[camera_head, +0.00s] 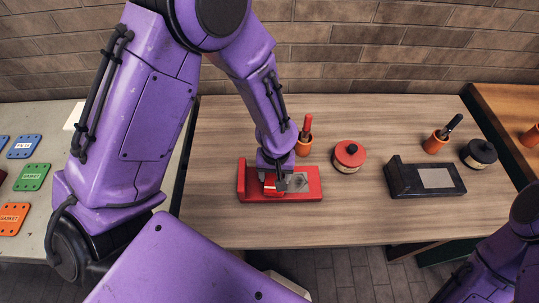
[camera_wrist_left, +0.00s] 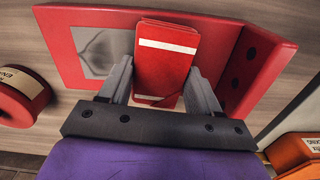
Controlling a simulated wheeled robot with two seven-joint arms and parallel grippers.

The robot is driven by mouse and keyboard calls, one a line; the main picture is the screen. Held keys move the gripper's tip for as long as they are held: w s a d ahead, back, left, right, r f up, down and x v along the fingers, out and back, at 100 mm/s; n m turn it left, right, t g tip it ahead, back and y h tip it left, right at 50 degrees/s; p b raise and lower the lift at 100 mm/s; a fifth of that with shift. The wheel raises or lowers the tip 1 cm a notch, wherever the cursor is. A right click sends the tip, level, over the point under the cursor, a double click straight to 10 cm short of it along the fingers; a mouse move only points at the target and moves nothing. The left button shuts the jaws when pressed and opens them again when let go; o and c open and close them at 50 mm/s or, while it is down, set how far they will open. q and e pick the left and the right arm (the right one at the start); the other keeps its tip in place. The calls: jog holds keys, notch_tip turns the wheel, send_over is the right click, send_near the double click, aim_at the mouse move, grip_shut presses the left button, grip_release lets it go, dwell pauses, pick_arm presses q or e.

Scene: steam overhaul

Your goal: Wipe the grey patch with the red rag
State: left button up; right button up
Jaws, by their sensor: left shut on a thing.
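My left gripper (camera_head: 275,184) is over the left part of a red block (camera_head: 312,193) on the wooden table. It is shut on the red rag (camera_wrist_left: 167,62), a folded red piece with white stripes, which shows between the two fingers in the left wrist view. A grey patch (camera_head: 298,183) lies on the block's top, just right of the rag; in the left wrist view the patch (camera_wrist_left: 104,50) is left of the rag. I cannot tell whether the rag touches the block. Only part of my right arm shows at lower right; its gripper is out of view.
A black block (camera_head: 400,179) with a light grey patch (camera_head: 435,178) sits to the right. Behind stand a red-lidded tin (camera_head: 349,156), a black-lidded tin (camera_head: 480,154) and orange cups (camera_head: 303,145) holding handled tools. Coloured gasket plates (camera_head: 32,177) lie on the left table.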

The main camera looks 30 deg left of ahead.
pick_arm(q)
jog(key=shift+s+a+r+p, duration=0.2)
jog(key=shift+a+r+p, duration=0.05)
jog(key=shift+r+p, duration=0.15)
notch_tip(320, 180, up, 2)
jog(key=shift+a+r+p, duration=0.1)
jog(key=shift+p, duration=0.75)
jog(key=shift+w+d+r+p, duration=0.1)
jog(key=shift+d+r+p, duration=0.1)
jog(key=shift+r+p, duration=2.45)
jog(key=shift+p, duration=0.1)
